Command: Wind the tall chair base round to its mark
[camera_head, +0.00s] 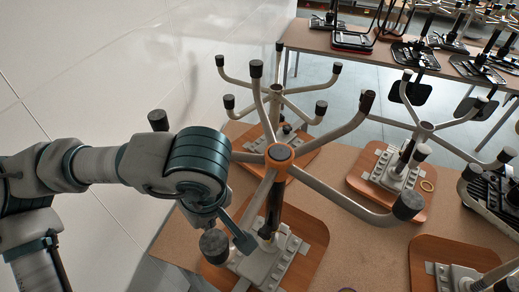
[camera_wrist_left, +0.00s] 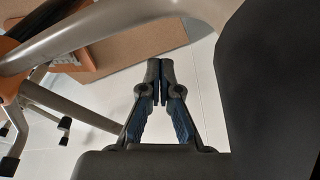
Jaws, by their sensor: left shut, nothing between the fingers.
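The tall chair base stands upside down on a wooden board, its orange hub (camera_head: 279,154) on top of a dark column and its grey legs spreading outward with dark end caps. My left gripper (camera_head: 243,240) points down among the near legs, beside the column and close to a capped leg end. In the left wrist view the gripper (camera_wrist_left: 159,78) is shut with its fingertips together and nothing between them. A grey leg (camera_wrist_left: 120,22) crosses above the fingers there, apart from them. I cannot make out the mark. My right gripper is out of view.
Another base stands behind the tall one. A back table (camera_head: 310,38) carries several chair parts.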

